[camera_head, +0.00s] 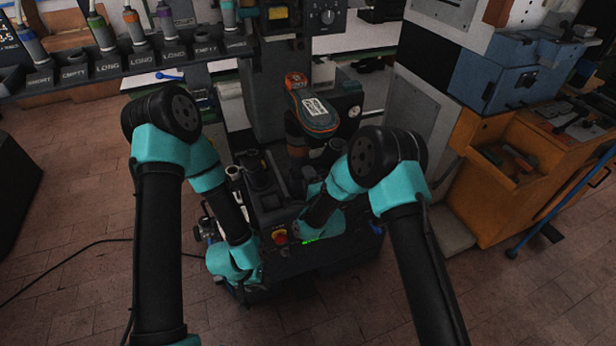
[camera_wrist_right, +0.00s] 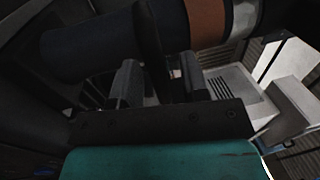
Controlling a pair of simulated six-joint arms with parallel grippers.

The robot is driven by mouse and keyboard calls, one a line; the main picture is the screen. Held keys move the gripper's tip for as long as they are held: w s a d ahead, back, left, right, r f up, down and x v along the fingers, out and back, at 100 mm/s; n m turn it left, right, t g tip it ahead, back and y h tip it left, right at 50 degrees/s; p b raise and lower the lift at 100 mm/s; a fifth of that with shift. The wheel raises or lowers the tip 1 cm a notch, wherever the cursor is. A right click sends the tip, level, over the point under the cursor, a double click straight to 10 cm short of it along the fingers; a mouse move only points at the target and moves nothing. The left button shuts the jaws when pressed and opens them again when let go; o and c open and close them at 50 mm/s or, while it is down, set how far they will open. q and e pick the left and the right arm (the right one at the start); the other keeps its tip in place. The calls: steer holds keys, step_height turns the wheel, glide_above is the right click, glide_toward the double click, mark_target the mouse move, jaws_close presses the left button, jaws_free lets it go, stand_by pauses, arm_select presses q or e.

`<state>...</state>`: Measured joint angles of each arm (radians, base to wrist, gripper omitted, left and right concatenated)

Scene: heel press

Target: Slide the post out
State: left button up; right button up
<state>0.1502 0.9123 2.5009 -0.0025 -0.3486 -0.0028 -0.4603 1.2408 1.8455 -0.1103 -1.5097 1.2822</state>
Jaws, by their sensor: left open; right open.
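A grey and orange boot-like piece (camera_head: 313,108) with a white label sits sole-up on the press, its brown shaft below it. In the right wrist view a dark blue cylinder with a brown band (camera_wrist_right: 208,22) crosses just beyond the right fingers. I cannot tell for sure which part is the post. My right gripper (camera_wrist_right: 155,82) is open, close to that cylinder, and I cannot tell whether they touch. In the head view the right hand is low beside the press, its fingers mostly hidden. My left gripper (camera_head: 242,284) is open, low at the press's front left, its fingers hard to see.
The press base has a red button on yellow (camera_head: 279,236) between my arms. A labelled rack (camera_head: 125,62) with several bottle-like tools hangs at the upper left. An orange workbench (camera_head: 522,185) stands to the right.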

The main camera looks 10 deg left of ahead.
steer(key=v, duration=1.7)
steer(key=shift+s, duration=0.2)
steer(key=shift+w+d, duration=0.1)
steer(key=shift+d, duration=0.15)
steer(key=s+d+f+n+g+h, duration=0.2)
steer(key=d+f+n+g+h, duration=0.3)
steer(key=d+f+g, duration=0.65)
steer(key=s+d+f+n+g+h, duration=0.1)
steer(key=s+d+n+g, duration=0.4)
steer(key=s+d, duration=0.9)
steer(key=shift+s+d+f, duration=0.3)
steer(key=shift+s+f, duration=0.2)
steer(key=shift+s, duration=0.05)
